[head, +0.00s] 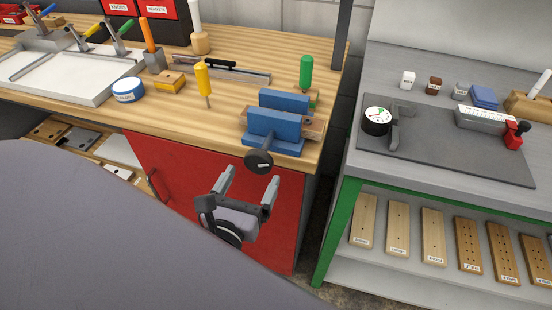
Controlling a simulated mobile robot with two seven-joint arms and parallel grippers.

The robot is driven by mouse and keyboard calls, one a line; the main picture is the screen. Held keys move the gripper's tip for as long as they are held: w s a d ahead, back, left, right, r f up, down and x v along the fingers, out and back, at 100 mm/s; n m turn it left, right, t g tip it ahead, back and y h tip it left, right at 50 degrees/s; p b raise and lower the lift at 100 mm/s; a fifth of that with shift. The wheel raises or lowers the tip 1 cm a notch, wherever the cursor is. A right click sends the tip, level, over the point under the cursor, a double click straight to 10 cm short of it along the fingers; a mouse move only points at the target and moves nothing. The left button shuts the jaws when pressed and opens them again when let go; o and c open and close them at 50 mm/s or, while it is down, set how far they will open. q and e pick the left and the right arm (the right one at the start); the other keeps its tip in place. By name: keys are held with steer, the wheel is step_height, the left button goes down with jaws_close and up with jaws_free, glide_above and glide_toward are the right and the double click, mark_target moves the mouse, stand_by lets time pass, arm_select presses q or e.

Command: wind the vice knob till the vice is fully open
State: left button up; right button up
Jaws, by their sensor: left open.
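The blue vice (275,126) is fixed at the front right corner of the wooden workbench (150,110). A piece of wood shows at its jaws; I cannot tell how wide the jaws stand. The dark round vice knob (258,162) faces out past the bench's front edge. My left gripper (251,183) is open and empty, just below the knob and in front of the red cabinet door. Its two fingers point up on either side of the knob's line, and I see no contact. My right gripper is not in view.
Yellow (203,80) and green-handled (306,72) tools stand near the vice. A grey bench (440,165) with a dial gauge (377,121) stands right, across a narrow gap.

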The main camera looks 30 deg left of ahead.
mark_target(257, 167)
arm_select(q)
steer(key=shift+r, duration=0.3)
steer(key=shift+w+a, duration=0.1)
steer(key=shift+w, duration=0.25)
steer(key=shift+p+x, duration=0.45)
steer(key=shift+x, duration=2.75)
steer(key=c, duration=1)
